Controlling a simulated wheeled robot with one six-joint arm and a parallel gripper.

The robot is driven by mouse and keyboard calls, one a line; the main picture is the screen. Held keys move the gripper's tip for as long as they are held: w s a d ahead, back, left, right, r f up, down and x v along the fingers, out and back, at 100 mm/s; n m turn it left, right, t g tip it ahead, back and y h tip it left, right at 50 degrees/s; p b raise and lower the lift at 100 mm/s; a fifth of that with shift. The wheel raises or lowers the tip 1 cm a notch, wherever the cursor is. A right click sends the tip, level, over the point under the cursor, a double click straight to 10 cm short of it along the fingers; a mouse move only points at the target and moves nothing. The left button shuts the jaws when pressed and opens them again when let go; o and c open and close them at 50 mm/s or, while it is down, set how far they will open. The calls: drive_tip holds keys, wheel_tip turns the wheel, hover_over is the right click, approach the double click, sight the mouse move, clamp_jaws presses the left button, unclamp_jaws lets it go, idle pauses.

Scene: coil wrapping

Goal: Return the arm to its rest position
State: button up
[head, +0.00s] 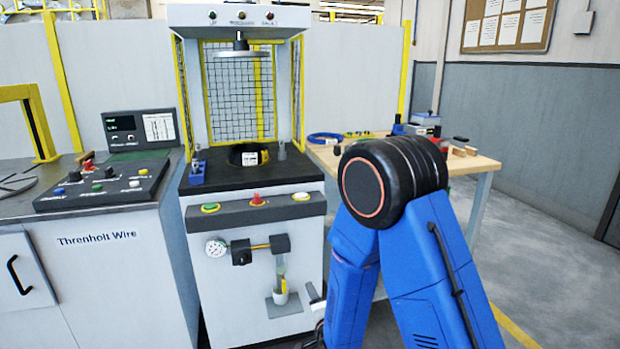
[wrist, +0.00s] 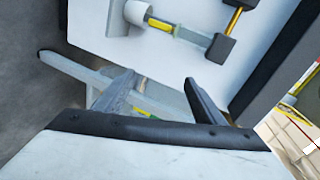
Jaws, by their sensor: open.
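My gripper (wrist: 160,84) is open in the wrist view, its two dark fingers apart with nothing held between them. It is in front of the white lower front of the press machine (head: 225,280), below the machine's button panel. In the head view my blue arm is folded with its black elbow high at the right, and it hides most of the gripper. Only a small part of the gripper (head: 316,297) shows at the arm's left edge. A dark coil (head: 249,147) with a white label lies on the machine's black bed, away from the gripper.
The machine front carries a gauge (head: 216,248) and a yellow-barred fitting close to the gripper. A wooden workbench (head: 465,163) with tools stands behind my arm. A control counter (head: 100,250) is at the left. Open floor (head: 560,260) lies at the right.

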drive_tip(key=s+d+r+n+g+h, duration=0.1)
drive_tip(key=s+d+r+n+g, duration=0.55)
drive_tip(key=d+r, duration=0.9)
drive_tip(key=s+d+r+n+g, duration=0.1)
drive_tip(key=s+d, duration=0.3)
drive_tip(key=s, duration=0.6)
drive_tip(key=s+d+r+n+g+h, duration=0.1)
drive_tip(key=s+d+r+n, duration=0.2)
drive_tip(key=s, duration=0.7)
drive_tip(key=s+d+r+n+g+h, duration=0.1)
drive_tip(key=s+d+r, duration=0.3)
drive_tip(key=s, duration=0.6)
drive_tip(key=shift+s+d+n, duration=0.35)
drive_tip(key=shift+d+n, duration=0.25)
drive_tip(key=shift+n, duration=0.25)
